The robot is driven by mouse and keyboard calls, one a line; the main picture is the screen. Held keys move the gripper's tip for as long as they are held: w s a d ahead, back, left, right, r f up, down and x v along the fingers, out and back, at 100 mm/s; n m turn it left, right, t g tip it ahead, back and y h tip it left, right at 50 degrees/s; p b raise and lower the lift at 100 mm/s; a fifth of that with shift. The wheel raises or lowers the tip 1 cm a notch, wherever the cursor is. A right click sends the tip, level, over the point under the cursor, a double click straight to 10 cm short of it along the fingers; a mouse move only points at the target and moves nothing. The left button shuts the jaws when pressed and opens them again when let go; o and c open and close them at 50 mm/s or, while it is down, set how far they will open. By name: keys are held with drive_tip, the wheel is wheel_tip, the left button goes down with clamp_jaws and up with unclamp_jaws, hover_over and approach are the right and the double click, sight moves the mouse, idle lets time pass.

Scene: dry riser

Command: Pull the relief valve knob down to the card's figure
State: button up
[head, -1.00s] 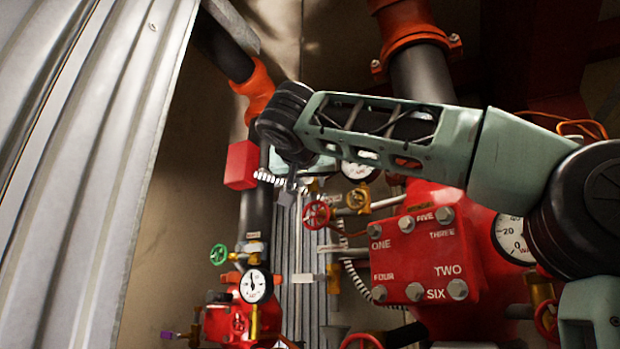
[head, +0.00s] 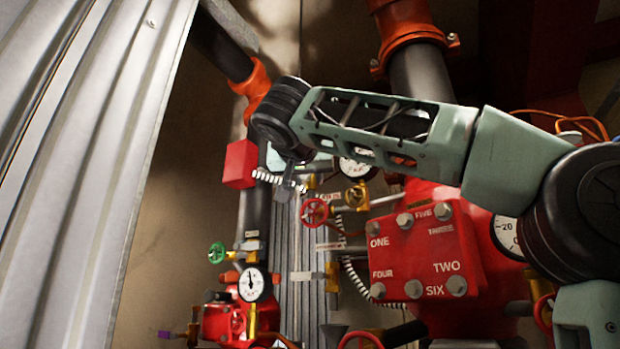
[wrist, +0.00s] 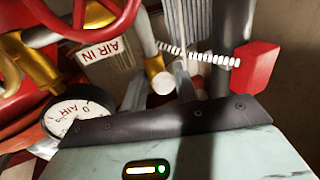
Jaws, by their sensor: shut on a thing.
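In the wrist view, the gripper's pale body and dark plate fill the bottom, and grey fingers (wrist: 186,88) stick out beyond the plate. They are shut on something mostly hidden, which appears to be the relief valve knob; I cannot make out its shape. An air gauge (wrist: 75,115) sits left of the plate, its needle reading unclear. The same gauge seems to show in the head view (head: 356,169). I cannot identify the card with its figure.
A red box (head: 240,164) with a striped hose (head: 275,178) is close to the gripper. A red handwheel (head: 314,212) and an "AIR IN" tag (wrist: 108,50) are near. The bolted red cover (head: 425,255) stands right. Corrugated metal (head: 90,150) bounds the left.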

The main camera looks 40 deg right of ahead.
drive_tip(key=shift+w+a+f+b, duration=0.1)
drive_tip(key=shift+a+f+b, duration=0.1)
drive_tip(key=shift+a, duration=0.3)
drive_tip(key=shift+a+f+b, duration=0.1)
drive_tip(key=shift+a+b, duration=0.05)
drive_tip(key=shift+a, duration=0.35)
drive_tip(key=shift+s+a+r, duration=0.2)
drive_tip(key=shift+s+a, duration=0.1)
drive_tip(key=shift+a, duration=0.2)
clamp_jaws()
drive_tip(key=shift+d, duration=0.15)
drive_tip(key=shift+r, duration=0.15)
idle(0.7)
